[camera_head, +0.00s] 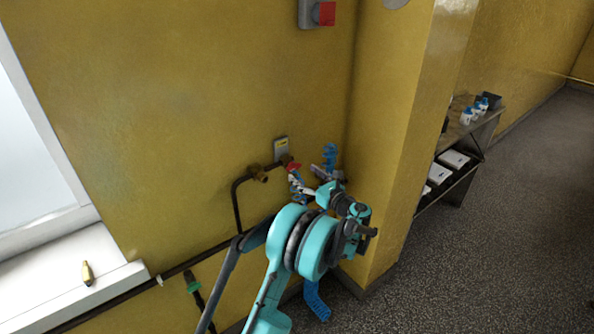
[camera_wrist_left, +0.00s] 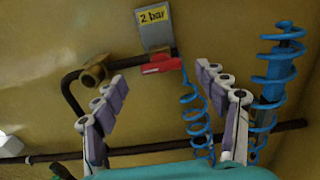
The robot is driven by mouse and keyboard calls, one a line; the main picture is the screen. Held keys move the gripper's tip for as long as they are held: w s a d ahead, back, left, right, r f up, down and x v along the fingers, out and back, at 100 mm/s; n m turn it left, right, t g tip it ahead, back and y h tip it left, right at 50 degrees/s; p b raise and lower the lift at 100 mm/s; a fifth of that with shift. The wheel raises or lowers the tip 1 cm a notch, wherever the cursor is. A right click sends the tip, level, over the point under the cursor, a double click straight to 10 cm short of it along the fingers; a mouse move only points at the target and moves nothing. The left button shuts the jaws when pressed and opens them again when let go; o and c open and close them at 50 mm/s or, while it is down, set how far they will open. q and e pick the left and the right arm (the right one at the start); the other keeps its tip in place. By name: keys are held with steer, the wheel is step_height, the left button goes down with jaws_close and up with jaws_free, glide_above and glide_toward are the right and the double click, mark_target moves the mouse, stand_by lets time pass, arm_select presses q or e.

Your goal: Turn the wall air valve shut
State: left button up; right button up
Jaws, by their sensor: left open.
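The air valve has a red handle (camera_wrist_left: 160,65) that lies roughly level under a grey plate with a yellow "2 bar" label (camera_wrist_left: 153,14). A brass fitting (camera_wrist_left: 95,73) sits left of it on a dark pipe. In the head view the red handle (camera_head: 293,167) shows small on the yellow wall, just beyond my left gripper (camera_head: 308,180). In the left wrist view my left gripper (camera_wrist_left: 161,85) is open, with its two fingers apart and the red handle showing between and beyond them. Nothing is held. My right gripper is not in view.
A blue coiled hose (camera_wrist_left: 272,85) hangs close to the right finger. A dark pipe (camera_head: 178,268) runs along the lower wall. A wall pillar (camera_head: 395,150) stands to the right, with a shelf unit (camera_head: 462,165) beyond it. A window sill (camera_head: 65,285) is at left.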

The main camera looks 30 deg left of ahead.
mark_target(296, 168)
arm_select(q)
steer(key=shift+b+x, duration=0.4)
steer(key=shift+x, duration=1.9)
steer(key=shift+d, duration=0.1)
steer(key=c, duration=1.1)
steer(key=shift+c, duration=0.2)
